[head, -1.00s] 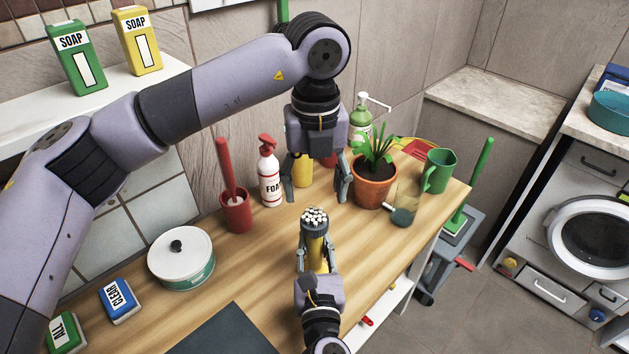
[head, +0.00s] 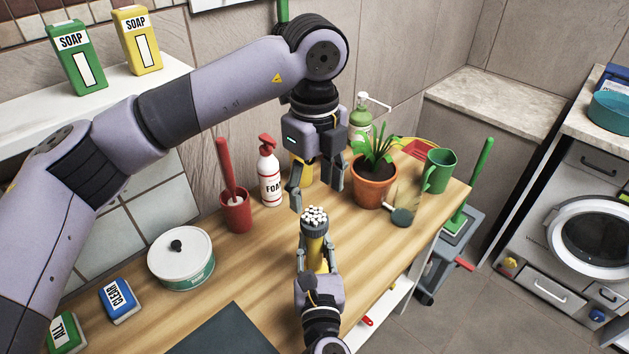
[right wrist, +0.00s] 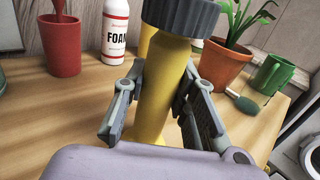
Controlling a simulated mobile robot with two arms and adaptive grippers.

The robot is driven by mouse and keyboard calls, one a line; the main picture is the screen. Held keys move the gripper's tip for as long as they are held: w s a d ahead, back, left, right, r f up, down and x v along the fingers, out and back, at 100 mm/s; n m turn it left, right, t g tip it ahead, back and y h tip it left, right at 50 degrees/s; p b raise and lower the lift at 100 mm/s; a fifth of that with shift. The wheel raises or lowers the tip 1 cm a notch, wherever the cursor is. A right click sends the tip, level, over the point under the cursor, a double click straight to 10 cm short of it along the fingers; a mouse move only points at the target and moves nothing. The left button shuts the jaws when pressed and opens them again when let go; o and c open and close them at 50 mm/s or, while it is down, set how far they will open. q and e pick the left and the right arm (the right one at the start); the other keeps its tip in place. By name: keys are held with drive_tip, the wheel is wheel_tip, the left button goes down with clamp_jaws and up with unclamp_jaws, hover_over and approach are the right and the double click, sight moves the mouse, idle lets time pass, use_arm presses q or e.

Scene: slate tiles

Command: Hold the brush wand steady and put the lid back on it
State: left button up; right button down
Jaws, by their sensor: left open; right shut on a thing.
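The brush wand (head: 315,248) stands upright over the worktop, with a yellow body, a dark grey collar and several white tips on top. My right gripper (head: 316,265) is shut around its yellow body. In the right wrist view the wand (right wrist: 164,85) shows between the two fingers, its top cut off by the frame. My left gripper (head: 314,190) is open and empty, pointing down just above and behind the wand's top. I cannot pick out the wand's lid for certain.
A potted plant (head: 374,187), green mug (head: 438,172), foam bottle (head: 269,177) and red cup (head: 236,213) stand around the left gripper. A white lidded pot (head: 180,265) is at the left. The wooden worktop (head: 257,265) is clear between pot and wand.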

sight(315, 215)
use_arm(q)
wheel_tip(315, 215, down, 7)
drive_tip(key=shift+f, duration=0.2)
drive_tip(key=shift+c, duration=0.3)
